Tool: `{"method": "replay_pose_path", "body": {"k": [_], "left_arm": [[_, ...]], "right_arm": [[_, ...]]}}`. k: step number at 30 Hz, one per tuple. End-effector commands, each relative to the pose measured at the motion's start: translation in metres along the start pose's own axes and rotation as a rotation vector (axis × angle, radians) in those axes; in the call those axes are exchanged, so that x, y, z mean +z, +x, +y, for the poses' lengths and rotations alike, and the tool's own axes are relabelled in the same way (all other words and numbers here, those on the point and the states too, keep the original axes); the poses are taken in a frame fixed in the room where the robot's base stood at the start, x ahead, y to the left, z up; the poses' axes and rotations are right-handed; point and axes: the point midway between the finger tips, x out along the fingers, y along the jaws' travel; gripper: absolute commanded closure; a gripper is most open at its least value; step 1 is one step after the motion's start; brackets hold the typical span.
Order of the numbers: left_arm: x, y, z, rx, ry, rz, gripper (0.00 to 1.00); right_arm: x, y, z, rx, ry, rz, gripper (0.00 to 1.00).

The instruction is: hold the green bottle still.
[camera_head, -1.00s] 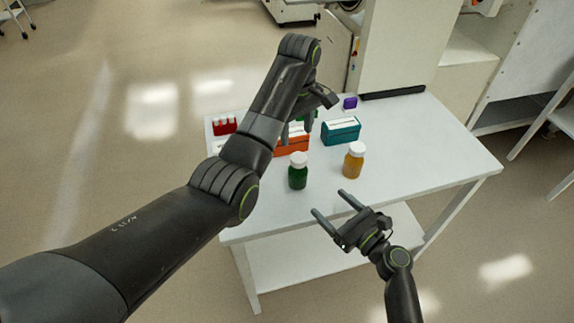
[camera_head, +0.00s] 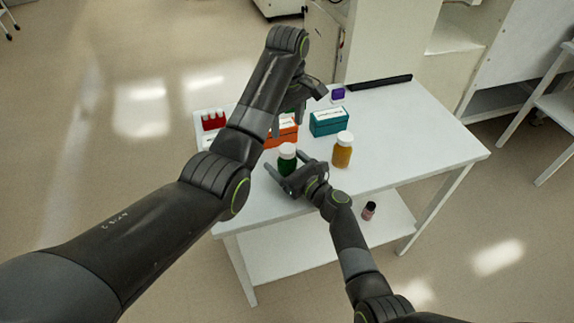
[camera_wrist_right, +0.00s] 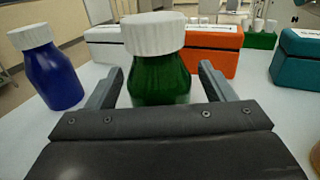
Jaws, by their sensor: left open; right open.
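The green bottle (camera_head: 287,166) with a white cap stands upright near the front of the white table (camera_head: 400,130). My right gripper (camera_head: 285,162) is open, with one finger on each side of the bottle. In the right wrist view the green bottle (camera_wrist_right: 160,75) stands between the spread fingers, and a gap seems to show on each side; the gripper body hides its base. My left gripper (camera_head: 290,117) is open above the back part of the table, beyond the green bottle, partly hidden by its own arm.
An amber bottle (camera_head: 342,152) stands right of the green one. Behind are an orange box (camera_head: 283,135), a teal box (camera_head: 328,121) and a red vial rack (camera_head: 213,120). A blue bottle (camera_wrist_right: 50,70) stands left in the right wrist view. A small bottle (camera_head: 369,211) is on the lower shelf.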

Motion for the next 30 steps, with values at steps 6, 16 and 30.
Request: {"method": "replay_pose_path", "body": {"k": [6, 16, 30], "left_arm": [[0.0, 0.0, 0.0, 0.0, 0.0, 0.0, 0.44], [0.0, 0.0001, 0.0, 0.0, 0.0, 0.0, 0.44], [0.0001, 0.0, 0.0, 0.0, 0.0, 0.0, 0.44]], "right_arm": [[0.0001, 0.0097, -0.0001, -0.001, 0.0, 0.001, 0.24], [0.0001, 0.01, -0.0001, -0.001, 0.0, 0.001, 0.32], [0.0001, 0.0098, -0.0002, -0.001, 0.0, 0.001, 0.47]]}}
